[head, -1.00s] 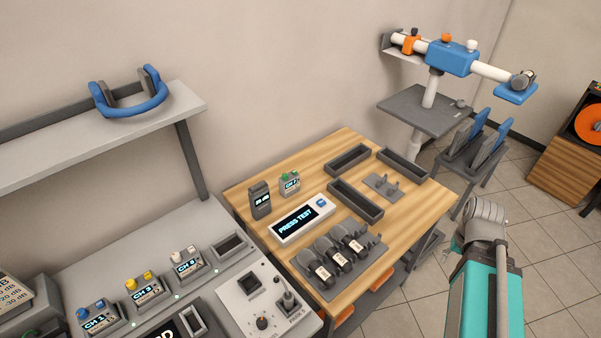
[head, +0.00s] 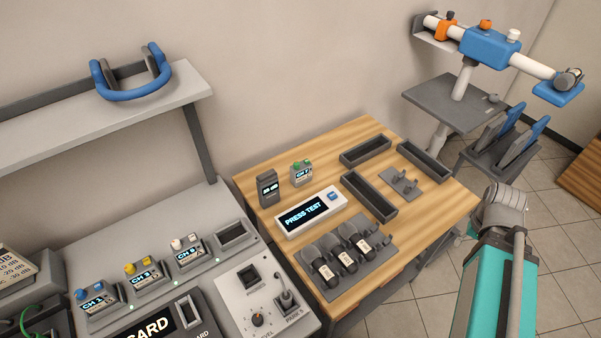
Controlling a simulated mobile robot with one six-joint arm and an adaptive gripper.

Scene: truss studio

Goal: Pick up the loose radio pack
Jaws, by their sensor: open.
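The loose radio pack (head: 302,173) is a small grey box with green knobs on top and a lit CH label. It stands upright on the wooden table (head: 262,213), near its back left part. A dark handheld unit (head: 268,189) with a small lit display stands just to its left. In front is a white PRESS TEST box (head: 311,212) with a blue button. My teal arm link is at the lower right, beyond the table's right edge and well apart from the pack. My gripper does not show.
Several packs with blue, yellow and white knobs sit in a row on the grey console (head: 225,208) at left, beside an empty slot (head: 232,234). Dark trays (head: 371,197) and a microphone rack (head: 372,268) occupy the table. A shelf (head: 60,133) with blue headphones (head: 131,75) is above.

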